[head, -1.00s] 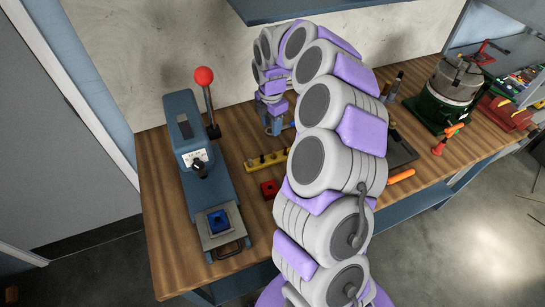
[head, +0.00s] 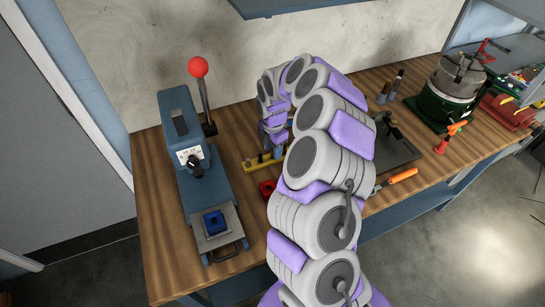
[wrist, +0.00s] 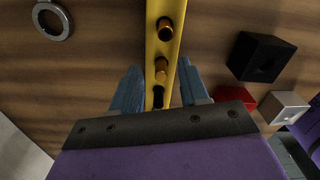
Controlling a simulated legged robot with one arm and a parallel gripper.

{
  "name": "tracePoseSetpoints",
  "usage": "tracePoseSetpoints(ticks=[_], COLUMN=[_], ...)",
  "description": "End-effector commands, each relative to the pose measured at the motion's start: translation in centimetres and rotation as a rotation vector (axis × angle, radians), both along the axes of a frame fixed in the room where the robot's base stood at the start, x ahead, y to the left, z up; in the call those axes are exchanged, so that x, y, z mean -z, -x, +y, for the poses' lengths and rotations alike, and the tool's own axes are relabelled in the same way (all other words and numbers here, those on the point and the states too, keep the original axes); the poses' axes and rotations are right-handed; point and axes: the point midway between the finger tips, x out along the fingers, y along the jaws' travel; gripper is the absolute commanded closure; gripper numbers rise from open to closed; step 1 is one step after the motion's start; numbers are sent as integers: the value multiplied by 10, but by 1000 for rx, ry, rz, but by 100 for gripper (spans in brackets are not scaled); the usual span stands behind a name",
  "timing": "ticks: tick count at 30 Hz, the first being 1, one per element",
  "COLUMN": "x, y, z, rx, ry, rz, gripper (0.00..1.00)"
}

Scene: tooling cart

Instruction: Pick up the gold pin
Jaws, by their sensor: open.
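The yellow rack (wrist: 170,50) runs up the middle of the wrist view with pins standing in it. A gold-toned pin (wrist: 161,68) is in the rack between my fingertips. A darker copper-toned pin (wrist: 165,28) stands farther up, and a dark pin (wrist: 158,96) sits closer to the palm. My gripper (wrist: 158,70) is open, with one blue finger on each side of the rack and no visible grip on a pin. In the head view the rack (head: 251,164) shows partly, with my gripper (head: 275,150) over it; my arm hides the rest.
A black block with a hole (wrist: 262,57), a red block (wrist: 235,94) and a pale metal block (wrist: 283,107) lie right of the rack. A metal ring (wrist: 52,20) lies left. A blue press with a red-knobbed lever (head: 198,68) stands left on the bench.

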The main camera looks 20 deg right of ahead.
Motion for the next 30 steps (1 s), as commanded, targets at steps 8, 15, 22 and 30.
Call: tracePoseSetpoints(ticks=[8, 15, 22, 30], x=[9, 9, 9, 9], y=[0, 0, 0, 0], z=[0, 0, 0, 0], rx=[0, -1, -1, -1], ry=[1, 0, 0, 0], rz=[-1, 1, 1, 1], gripper=[56, 76, 98, 100])
